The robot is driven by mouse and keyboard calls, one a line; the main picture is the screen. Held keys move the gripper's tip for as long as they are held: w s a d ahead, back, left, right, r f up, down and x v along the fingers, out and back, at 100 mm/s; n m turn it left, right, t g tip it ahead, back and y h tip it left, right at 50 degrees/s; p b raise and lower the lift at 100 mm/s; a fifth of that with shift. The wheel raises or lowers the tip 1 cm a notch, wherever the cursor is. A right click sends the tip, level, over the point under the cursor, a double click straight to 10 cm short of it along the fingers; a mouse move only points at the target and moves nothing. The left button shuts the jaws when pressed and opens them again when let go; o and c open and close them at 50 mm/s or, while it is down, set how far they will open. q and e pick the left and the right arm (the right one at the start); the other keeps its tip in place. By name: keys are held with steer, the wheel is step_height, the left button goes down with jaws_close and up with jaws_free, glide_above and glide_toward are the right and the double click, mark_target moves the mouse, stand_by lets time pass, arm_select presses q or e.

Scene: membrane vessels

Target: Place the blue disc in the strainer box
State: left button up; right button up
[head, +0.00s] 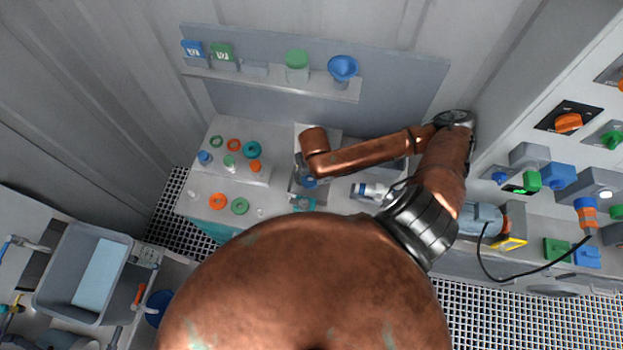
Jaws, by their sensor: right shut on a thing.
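My right gripper (306,171) points down below the copper-coloured wrist, over the middle of the grey bench. It is shut, with a small blue piece (309,183) at its fingertips that looks like the blue disc; the wrist and fingers hide most of it. A grey box-like recess (296,188) lies right under and around the fingers. It may be the strainer box, but it is largely covered. I cannot tell whether the blue piece is inside it or above it. My left gripper is not in view.
On the bench left of the gripper are a teal ring (252,149), an orange ring (217,201), a green ring (240,206) and small caps. A shelf (270,79) holds a blue funnel (342,67). A sink (62,296) is lower left.

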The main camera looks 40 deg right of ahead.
mark_target(311, 180)
steer(key=shift+w+d+f, duration=0.1)
steer(key=shift+d+f, duration=0.05)
steer(key=shift+f, duration=0.8)
steer(key=shift+d+f, duration=0.15)
steer(key=shift+f, duration=0.8)
steer(key=shift+f, duration=0.15)
steer(key=o, duration=1.2)
steer(key=r, duration=0.4)
steer(key=s+r, duration=0.1)
steer(key=r, duration=0.3)
steer(key=r+p, duration=0.1)
steer(key=r, duration=0.3)
steer(key=shift+s+a+r, duration=0.1)
steer(key=shift+s+a, duration=0.1)
